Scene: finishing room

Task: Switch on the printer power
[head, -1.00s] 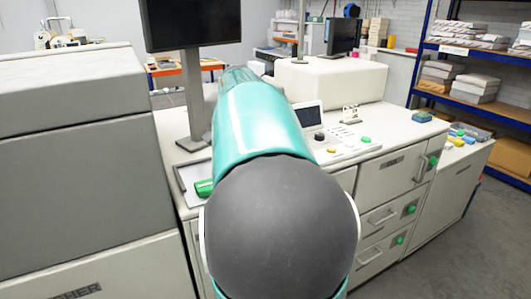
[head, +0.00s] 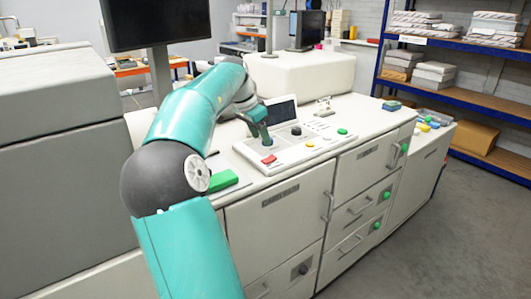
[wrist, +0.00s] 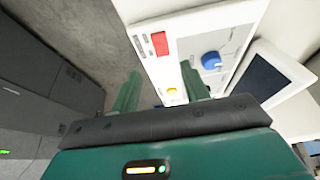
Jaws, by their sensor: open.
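The printer (head: 260,225) is a long cream cabinet with a sloped control panel (head: 290,153) on top. On the panel are a red rectangular control (head: 269,159), a yellow button (head: 309,144), a dark knob (head: 296,131) and a screen (head: 281,113). The wrist view shows the red control (wrist: 160,43), the yellow button (wrist: 172,91) and a blue knob (wrist: 211,61). The labels are too small to read. My gripper (head: 262,138) is open and empty above the panel's left part, between screen and red control. In the wrist view its fingers (wrist: 159,72) point towards the panel.
A monitor (head: 160,22) on a post stands left of the panel. A green object (head: 222,180) lies on the worktop beside my arm. A grey cabinet (head: 60,130) is at left, shelves (head: 470,80) at back right. The floor (head: 430,235) at right is clear.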

